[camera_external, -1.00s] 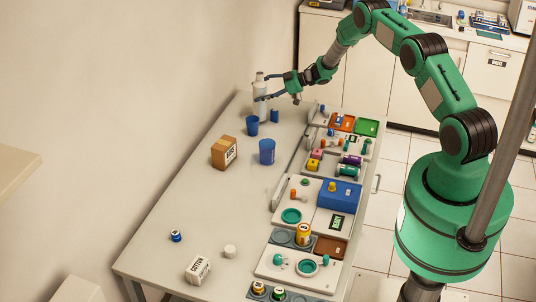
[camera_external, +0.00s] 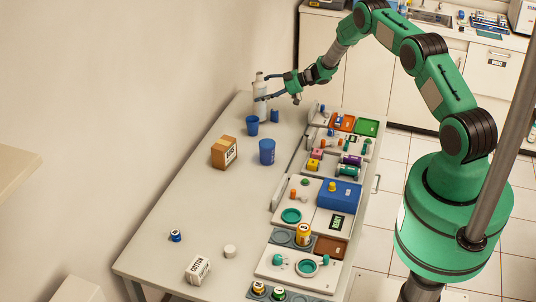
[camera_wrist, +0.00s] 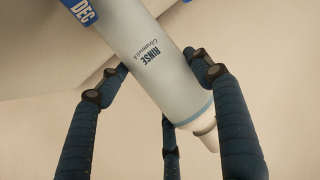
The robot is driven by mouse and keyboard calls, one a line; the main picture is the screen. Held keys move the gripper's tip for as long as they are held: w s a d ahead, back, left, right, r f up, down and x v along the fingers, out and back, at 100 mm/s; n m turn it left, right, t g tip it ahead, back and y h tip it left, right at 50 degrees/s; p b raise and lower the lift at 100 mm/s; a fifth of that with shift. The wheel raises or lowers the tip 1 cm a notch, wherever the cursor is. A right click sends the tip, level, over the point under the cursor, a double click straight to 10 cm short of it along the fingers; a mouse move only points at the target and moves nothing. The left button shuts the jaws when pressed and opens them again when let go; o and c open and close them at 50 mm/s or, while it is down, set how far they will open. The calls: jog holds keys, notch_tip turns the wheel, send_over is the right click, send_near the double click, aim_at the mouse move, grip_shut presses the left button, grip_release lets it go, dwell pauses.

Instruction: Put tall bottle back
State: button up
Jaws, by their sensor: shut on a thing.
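The tall bottle (camera_external: 260,104) is pale grey-white with a narrow top and stands at the far end of the table, near the wall. In the wrist view the tall bottle (camera_wrist: 150,62) shows the word RINSE, a blue band and a white nozzle. My gripper (camera_external: 263,90) is shut on the tall bottle, its dark fingers on either side of the body. In the wrist view my gripper (camera_wrist: 160,78) has a third finger partly hidden behind the bottle. Whether the bottle's base touches the table is hard to tell.
Blue cups (camera_external: 252,125) and (camera_external: 267,151) and a small blue item (camera_external: 274,115) stand close to the bottle. A brown box (camera_external: 224,152) is nearer. Trays of small parts (camera_external: 352,222) line the right edge. The table's left middle (camera_external: 190,205) is clear.

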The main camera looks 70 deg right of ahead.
jog(key=shift+r, duration=0.15)
notch_tip(320, 180, up, 13)
jog(key=shift+r, duration=0.1)
jog(key=w+a+r+n+g+y+b, duration=0.2)
jog(key=a+b, duration=0.7)
jog(key=a, duration=1.8)
jog(key=s+a+f+n+y+b, duration=0.1)
jog(key=s+a+b, duration=0.35)
jog(key=a, duration=0.75)
jog(key=s+a+f+n+y+b, duration=0.1)
jog(key=s+a+b, duration=0.3)
jog(key=a, duration=0.7)
jog(key=shift+s+a+f+p, duration=0.1)
jog(key=shift+s+f+p, duration=0.1)
jog(key=shift+f, duration=0.55)
jog(key=shift+s+f+p, duration=0.1)
jog(key=shift+s+f, duration=0.1)
jog(key=shift+f, duration=0.6)
jog(key=shift+s+a+f+p, duration=0.1)
jog(key=shift+s+f+p, duration=0.1)
jog(key=shift+f, duration=0.55)
